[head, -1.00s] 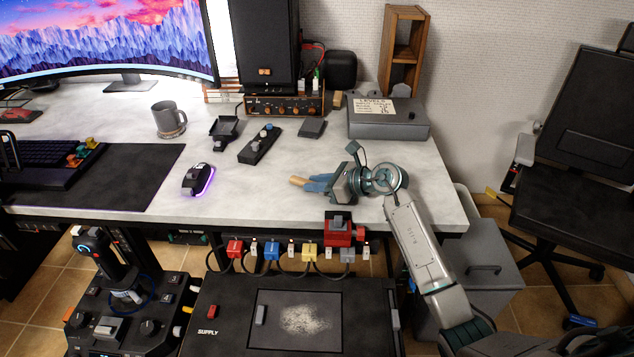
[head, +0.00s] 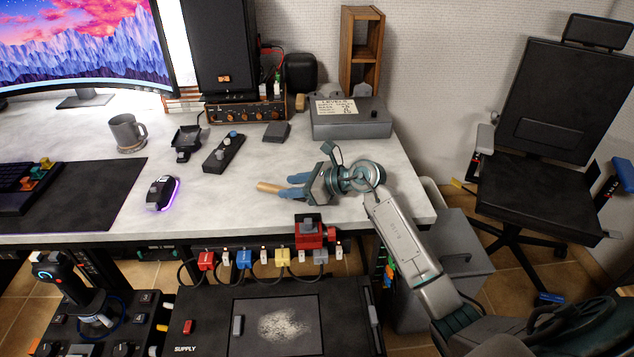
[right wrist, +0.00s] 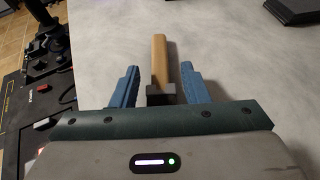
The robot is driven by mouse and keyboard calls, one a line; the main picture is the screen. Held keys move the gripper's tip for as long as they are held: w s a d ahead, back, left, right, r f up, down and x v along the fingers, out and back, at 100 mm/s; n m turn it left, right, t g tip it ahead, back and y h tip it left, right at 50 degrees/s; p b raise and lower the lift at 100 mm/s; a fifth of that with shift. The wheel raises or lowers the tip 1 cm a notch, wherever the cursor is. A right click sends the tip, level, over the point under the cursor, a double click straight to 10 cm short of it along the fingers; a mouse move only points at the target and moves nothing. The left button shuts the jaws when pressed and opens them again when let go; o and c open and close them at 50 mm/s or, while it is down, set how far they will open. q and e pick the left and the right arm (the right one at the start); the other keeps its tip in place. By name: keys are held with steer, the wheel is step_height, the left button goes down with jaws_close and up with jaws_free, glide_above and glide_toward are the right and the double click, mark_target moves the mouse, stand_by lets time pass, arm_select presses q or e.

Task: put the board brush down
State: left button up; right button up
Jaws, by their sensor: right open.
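The board brush lies on the grey desk top near its front edge, and its wooden handle (head: 268,187) points left. In the right wrist view the brush (right wrist: 160,62) lies between my two blue fingers, with a gap on either side. A dark block shows at the near end of its handle. My right gripper (head: 289,186) is open around the brush, low over the desk. The rest of the brush is hidden by the gripper. My left gripper is not in view.
A grey levels box (head: 350,128) stands behind the gripper. A switch strip (head: 223,152), a mouse (head: 162,193) and a mug (head: 127,133) stand to the left. A red clamp-like device (head: 311,232) sits at the front edge. The desk (head: 225,205) left of the brush is clear.

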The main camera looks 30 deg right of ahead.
steer(key=v, duration=0.8)
steer(key=shift+s+d, duration=0.15)
steer(key=shift+s+d+r, duration=0.15)
steer(key=shift+s+d, duration=0.1)
steer(key=shift+s, duration=0.05)
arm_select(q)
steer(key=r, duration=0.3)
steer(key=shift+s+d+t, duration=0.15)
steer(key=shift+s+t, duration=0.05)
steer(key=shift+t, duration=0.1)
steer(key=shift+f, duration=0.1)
arm_select(e)
steer(key=shift+d, duration=0.1)
